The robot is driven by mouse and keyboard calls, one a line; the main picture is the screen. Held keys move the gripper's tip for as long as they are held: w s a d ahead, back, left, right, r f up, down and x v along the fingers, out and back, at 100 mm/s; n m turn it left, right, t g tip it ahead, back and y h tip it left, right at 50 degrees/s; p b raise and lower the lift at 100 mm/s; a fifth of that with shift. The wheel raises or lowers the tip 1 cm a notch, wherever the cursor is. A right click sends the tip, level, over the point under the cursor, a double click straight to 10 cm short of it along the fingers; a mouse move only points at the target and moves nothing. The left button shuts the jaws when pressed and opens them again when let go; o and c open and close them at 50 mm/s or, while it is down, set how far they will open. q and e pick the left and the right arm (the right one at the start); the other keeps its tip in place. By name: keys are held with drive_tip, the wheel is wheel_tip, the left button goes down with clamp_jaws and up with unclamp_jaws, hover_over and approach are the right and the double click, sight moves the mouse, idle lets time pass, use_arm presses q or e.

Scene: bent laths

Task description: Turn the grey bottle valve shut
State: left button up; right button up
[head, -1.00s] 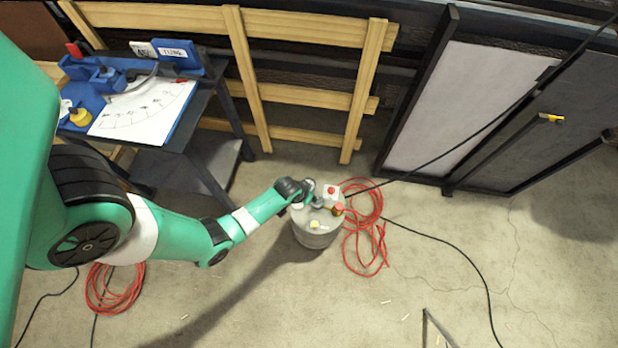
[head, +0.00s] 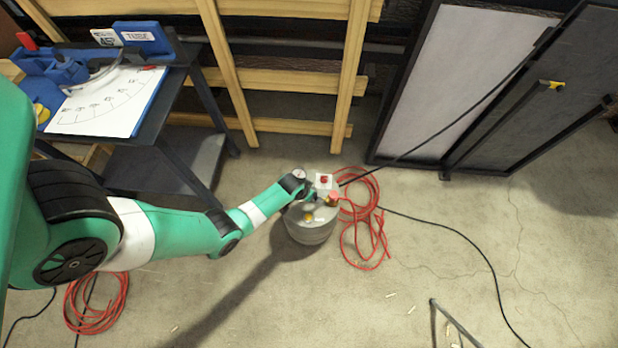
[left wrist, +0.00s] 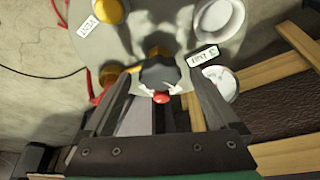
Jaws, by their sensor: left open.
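The grey bottle (head: 310,234) stands upright on the concrete floor, with fittings crowded on its top. My left gripper (head: 310,200) reaches down to the bottle top from the left; its fingers are small and partly hidden there. In the left wrist view, a dark grey faceted knob (left wrist: 158,74), seemingly the valve, lies between the tips of my left gripper (left wrist: 160,88). The fingers are apart, one on each side of it; I cannot tell whether they touch it. A red part (left wrist: 160,97) shows just below the knob. My right gripper is not in view.
A red hose (head: 362,222) lies coiled right of the bottle, with a black cable (head: 440,238) running past. A dark bench (head: 185,95) with a blue jig (head: 55,70) stands at upper left. Wooden racking (head: 292,77) is behind. The floor in front is mostly open.

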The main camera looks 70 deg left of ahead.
use_arm(q)
drive_tip(key=c, duration=1.4)
drive_tip(key=shift+a+m+h+p, duration=0.1)
drive_tip(key=shift+m+h+p, duration=0.2)
drive_tip(key=shift+m, duration=0.4)
drive_tip(key=shift+m+h, duration=0.3)
drive_tip(key=shift+m, duration=0.5)
drive_tip(key=o, duration=1.4)
